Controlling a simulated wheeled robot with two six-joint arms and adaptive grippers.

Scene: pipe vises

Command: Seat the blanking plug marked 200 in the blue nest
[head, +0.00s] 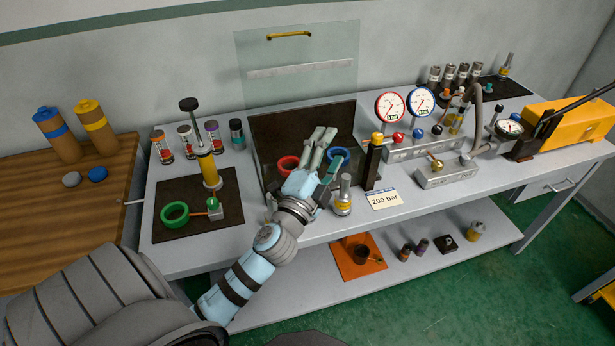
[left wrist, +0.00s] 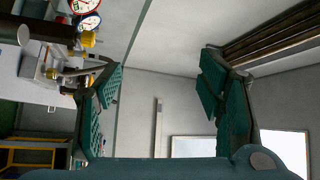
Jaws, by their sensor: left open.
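My left gripper (head: 325,148) is open and empty in front of the bay, between a red ring (head: 288,164) and the blue one. Its two green-padded fingers also show apart in the left wrist view (left wrist: 165,95), with nothing between them. A silver fitting with a yellow band (head: 343,197) stands upright at the bench's front edge, just right of my wrist. No mark 200 is legible on any plug. My right gripper is not in view.
A clear raised guard (head: 298,62) with a yellow handle is behind the bay. A dark post (head: 374,165) and a "200 bar" card (head: 383,199) are to the right. Several silver fittings (head: 448,75) stand at the back right. A green ring (head: 175,215) lies on the left mat.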

